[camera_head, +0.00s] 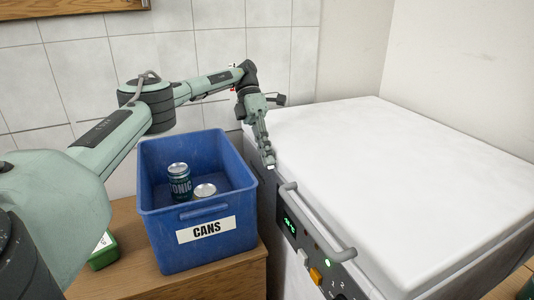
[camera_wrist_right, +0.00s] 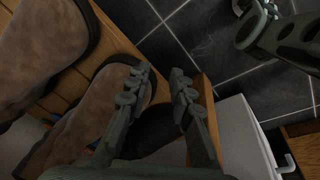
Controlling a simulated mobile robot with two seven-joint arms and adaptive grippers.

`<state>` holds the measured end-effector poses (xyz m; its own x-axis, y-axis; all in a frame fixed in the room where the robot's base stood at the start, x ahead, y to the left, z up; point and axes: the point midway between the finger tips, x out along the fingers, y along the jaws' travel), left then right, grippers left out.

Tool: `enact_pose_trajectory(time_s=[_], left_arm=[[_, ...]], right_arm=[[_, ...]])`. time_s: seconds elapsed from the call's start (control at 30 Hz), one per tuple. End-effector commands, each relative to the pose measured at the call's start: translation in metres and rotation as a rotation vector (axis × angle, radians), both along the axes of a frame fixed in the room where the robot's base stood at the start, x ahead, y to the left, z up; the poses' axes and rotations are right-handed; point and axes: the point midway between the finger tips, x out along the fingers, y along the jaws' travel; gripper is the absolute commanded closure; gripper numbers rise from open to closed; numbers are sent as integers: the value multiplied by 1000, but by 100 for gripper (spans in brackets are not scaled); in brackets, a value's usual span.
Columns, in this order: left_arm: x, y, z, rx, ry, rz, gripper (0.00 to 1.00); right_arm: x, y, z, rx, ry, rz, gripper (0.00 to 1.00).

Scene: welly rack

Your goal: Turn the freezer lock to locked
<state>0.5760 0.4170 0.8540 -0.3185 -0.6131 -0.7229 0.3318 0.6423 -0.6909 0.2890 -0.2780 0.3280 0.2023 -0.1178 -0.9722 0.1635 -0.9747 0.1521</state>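The white chest freezer (camera_head: 400,170) stands at the right in the head view with its lid down. Its front control panel (camera_head: 308,245) has a green display, an orange switch (camera_head: 315,275) and small number marks. I cannot make out the lock or its position. My right gripper (camera_wrist_right: 160,82) is open and empty in the right wrist view.
A blue bin (camera_head: 205,255) labelled CANS, with cans (camera_head: 180,183) inside, stands on a wooden surface (camera_head: 225,280) left of the freezer. A green box (camera_head: 103,253) lies beside it. Brown, boot-like shapes (camera_wrist_right: 100,100) lie near my right gripper, above dark floor tiles (camera_wrist_right: 200,40).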

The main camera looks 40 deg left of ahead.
Motion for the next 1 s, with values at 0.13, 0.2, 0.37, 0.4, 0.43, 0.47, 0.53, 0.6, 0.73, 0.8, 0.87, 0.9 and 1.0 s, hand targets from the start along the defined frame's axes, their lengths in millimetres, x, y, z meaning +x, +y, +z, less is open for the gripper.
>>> enact_pose_trajectory(time_s=[0.13,0.2,0.37,0.4,0.43,0.47,0.53,0.6,0.73,0.8,0.87,0.9,1.0], left_arm=[[0,0,-2,-15,10,-1,100],[0,0,-1,-17,10,-1,100],[0,0,-1,-17,9,-1,100],[0,0,-1,-17,9,-1,100],[0,0,-1,-17,9,-1,94],[0,0,-1,-17,9,-1,90],[0,0,-1,-17,9,-1,82],[0,0,-1,-16,8,-1,74],[0,0,-1,-16,8,-1,74],[0,1,0,-16,8,-1,74],[0,1,0,-17,7,0,74],[0,1,0,-17,7,0,74],[0,1,0,-17,7,0,74]], right_arm=[[0,0,0,0,0,0,78],[0,0,0,0,0,0,78],[0,0,0,0,0,0,78],[0,0,0,0,0,0,78],[0,0,0,0,0,0,78],[0,0,0,0,0,0,78],[0,0,0,0,1,0,78],[0,0,0,0,1,-1,78],[0,0,0,1,1,-1,78],[0,0,0,1,1,-1,78],[-1,1,0,2,2,-1,78],[-2,1,0,2,3,-1,78],[-1,1,0,2,2,-1,78]])
